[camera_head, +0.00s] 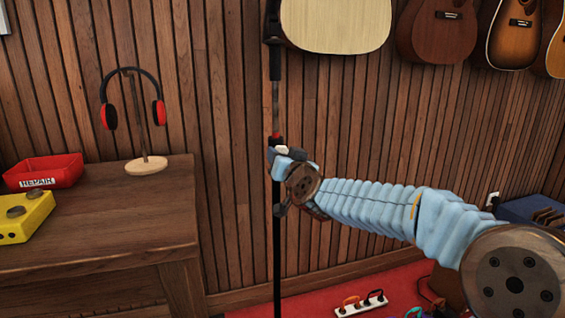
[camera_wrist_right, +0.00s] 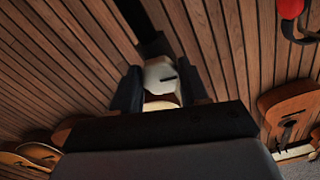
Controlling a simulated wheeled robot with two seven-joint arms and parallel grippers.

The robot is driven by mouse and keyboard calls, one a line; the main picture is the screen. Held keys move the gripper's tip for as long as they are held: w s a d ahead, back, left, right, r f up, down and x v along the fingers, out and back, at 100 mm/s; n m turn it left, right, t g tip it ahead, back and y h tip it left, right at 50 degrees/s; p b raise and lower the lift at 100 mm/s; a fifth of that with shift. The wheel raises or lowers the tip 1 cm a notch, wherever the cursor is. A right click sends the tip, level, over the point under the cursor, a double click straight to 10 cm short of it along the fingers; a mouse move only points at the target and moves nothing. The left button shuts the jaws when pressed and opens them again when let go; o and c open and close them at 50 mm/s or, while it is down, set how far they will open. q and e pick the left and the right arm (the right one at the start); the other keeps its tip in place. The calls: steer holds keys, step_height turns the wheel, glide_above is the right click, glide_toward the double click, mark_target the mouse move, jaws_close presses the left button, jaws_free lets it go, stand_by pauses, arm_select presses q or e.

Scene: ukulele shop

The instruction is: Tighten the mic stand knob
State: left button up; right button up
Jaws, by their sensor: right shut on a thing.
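The mic stand (camera_head: 277,245) is a thin black upright pole in front of the slatted wall, with a red band just above my right gripper. My right gripper (camera_head: 279,152) reaches the pole from the right, at the height of the band. In the right wrist view its two dark fingers (camera_wrist_right: 161,90) are shut on a pale, faceted knob with a dark slot, the mic stand knob (camera_wrist_right: 160,73). The black pole shows behind the knob in that view. My left gripper is not in view.
A wooden table (camera_head: 110,225) at the left carries a headphone stand (camera_head: 147,165), a red repair tray (camera_head: 42,171) and a yellow box (camera_head: 25,217). Guitars (camera_head: 437,32) hang on the wall. A power strip (camera_head: 361,303) lies on the red floor mat near the stand.

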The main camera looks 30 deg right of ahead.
arm_select(q)
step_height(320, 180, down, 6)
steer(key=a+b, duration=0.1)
steer(key=b, duration=0.4)
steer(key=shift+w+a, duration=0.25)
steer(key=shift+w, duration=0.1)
arm_select(e)
steer(key=shift+m, duration=7.3)
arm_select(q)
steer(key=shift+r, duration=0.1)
arm_select(e)
steer(key=o, duration=1)
steer(key=shift+o, duration=0.2)
steer(key=shift+r, duration=0.1)
